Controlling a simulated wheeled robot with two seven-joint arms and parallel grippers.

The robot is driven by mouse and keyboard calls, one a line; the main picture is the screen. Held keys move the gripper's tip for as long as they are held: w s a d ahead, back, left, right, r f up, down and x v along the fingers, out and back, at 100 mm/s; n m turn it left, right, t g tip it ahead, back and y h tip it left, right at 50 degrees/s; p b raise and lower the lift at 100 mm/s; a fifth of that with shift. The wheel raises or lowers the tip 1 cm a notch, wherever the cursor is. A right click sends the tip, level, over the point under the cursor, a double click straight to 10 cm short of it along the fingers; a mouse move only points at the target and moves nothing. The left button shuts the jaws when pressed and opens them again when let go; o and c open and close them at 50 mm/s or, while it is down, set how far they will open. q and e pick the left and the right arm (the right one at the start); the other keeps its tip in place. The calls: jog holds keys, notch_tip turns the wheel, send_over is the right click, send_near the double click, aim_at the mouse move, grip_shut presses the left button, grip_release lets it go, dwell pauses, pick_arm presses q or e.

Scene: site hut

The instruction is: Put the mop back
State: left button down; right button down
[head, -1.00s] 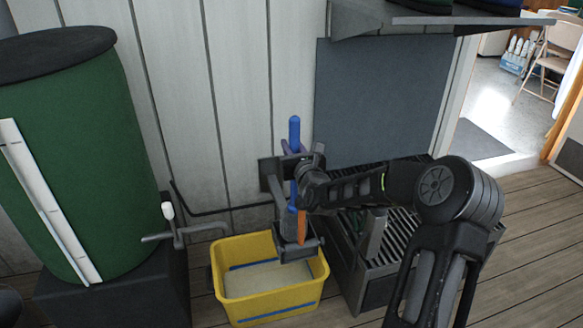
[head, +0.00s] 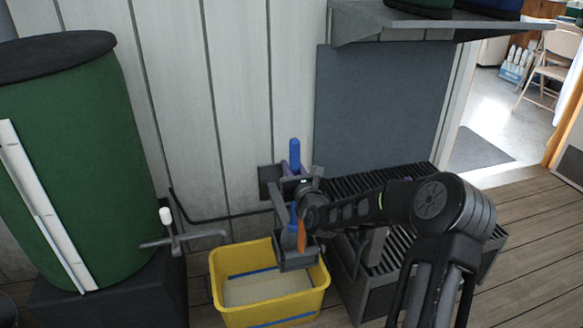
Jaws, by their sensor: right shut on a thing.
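The mop shows as an upright blue handle (head: 295,155) in the head view, in front of the white wall. My right gripper (head: 299,232) comes in from the right and is shut on the mop handle, above the back right rim of a yellow bucket (head: 262,312). An orange piece (head: 301,236) shows beside the blue shaft at the gripper. The mop's lower end is hidden by the gripper and I cannot tell where it ends. A dark plate (head: 268,180) is on the wall just behind the handle. My left gripper is not in view.
A green drum (head: 95,180) with a tap (head: 172,235) stands at left on a dark base. A dark slatted stand (head: 365,292) is right of the bucket, under a grey wall panel (head: 375,115) and shelf (head: 350,22). Wooden floor is open at right.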

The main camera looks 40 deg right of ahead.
jog(key=c, duration=1.3)
grip_release()
jog(key=shift+r, duration=0.1)
jog(key=shift+s+r+p, duration=0.1)
jog(key=shift+p, duration=0.25)
jog(key=p+v, duration=0.3)
jog(key=v, duration=0.8)
jog(key=shift+s, duration=0.1)
jog(key=shift+s+a, duration=0.15)
jog(key=shift+s, duration=0.15)
